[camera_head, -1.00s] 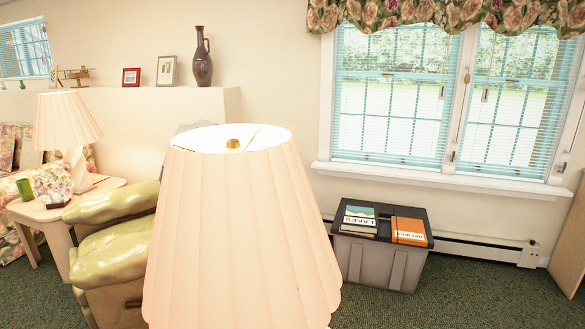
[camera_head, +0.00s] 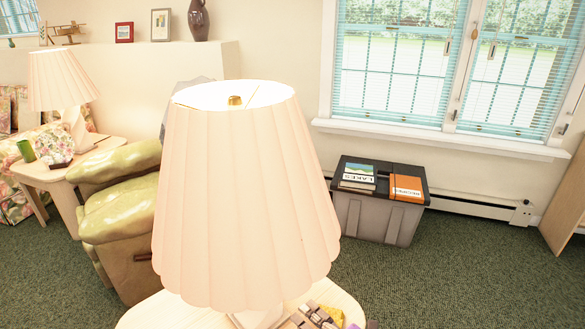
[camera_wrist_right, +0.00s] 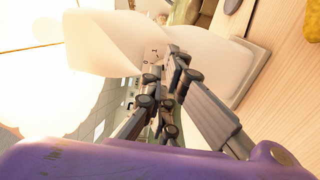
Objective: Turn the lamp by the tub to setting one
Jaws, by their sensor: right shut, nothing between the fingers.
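The lamp by the tub has a large pleated cream shade (camera_head: 245,200) in the middle of the head view. Its white base (camera_head: 258,318) stands on a light wooden table (camera_head: 150,313). The right wrist view shows the bright shade (camera_wrist_right: 50,75) and the white, twisted base (camera_wrist_right: 130,45). Small dark marks show on the base beside the fingertips. My right gripper (camera_head: 308,316) is low at the right of the base; in the wrist view its fingers (camera_wrist_right: 172,70) are shut, empty and close to the base. I cannot tell whether they touch it. My left gripper is not in view.
A grey tub (camera_head: 378,215) with a dark lid and books stands under the window. A yellow item (camera_head: 331,314) lies on the table near my right gripper. A green armchair (camera_head: 125,225) and a second lamp (camera_head: 62,85) are at the left.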

